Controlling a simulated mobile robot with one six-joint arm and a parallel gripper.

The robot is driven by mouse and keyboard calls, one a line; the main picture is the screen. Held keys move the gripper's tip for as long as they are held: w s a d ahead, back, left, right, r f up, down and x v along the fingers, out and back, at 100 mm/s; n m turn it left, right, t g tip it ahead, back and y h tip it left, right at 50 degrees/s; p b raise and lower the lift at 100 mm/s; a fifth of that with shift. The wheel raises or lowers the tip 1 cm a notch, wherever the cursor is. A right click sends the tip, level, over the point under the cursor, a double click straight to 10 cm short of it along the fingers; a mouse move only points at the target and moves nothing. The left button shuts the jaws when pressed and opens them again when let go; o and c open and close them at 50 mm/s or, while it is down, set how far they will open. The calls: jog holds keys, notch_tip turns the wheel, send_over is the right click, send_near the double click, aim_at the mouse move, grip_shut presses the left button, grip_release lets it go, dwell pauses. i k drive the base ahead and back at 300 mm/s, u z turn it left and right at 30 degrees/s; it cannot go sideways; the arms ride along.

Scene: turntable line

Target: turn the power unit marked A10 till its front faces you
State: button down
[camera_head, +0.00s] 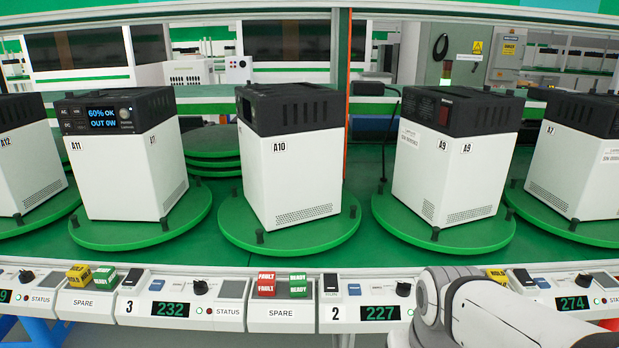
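The power unit marked A10 (292,172) is a white box with a black vented top. It stands upright on a round green turntable (335,232) in the middle of the view. A wide plain side with the A10 label and a perforated patch faces me, angled slightly. A narrow sliver of another side shows at its left, with a small bluish spot in the black part, seen too steeply to read. No full display panel shows on it. My white arm enters at the lower right, in front of the console; my gripper's fingers do not show.
Unit A11 (120,178), with a lit display, stands on the left turntable. Unit A9 (455,170) stands on the right one. A12 (25,165) and another unit (575,165) sit at the edges. Short dark pegs stand on the turntable rims. A control console (300,312) runs along the front.

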aim_at(239, 222)
jog(key=i, duration=1)
jog(key=u, duration=0.05)
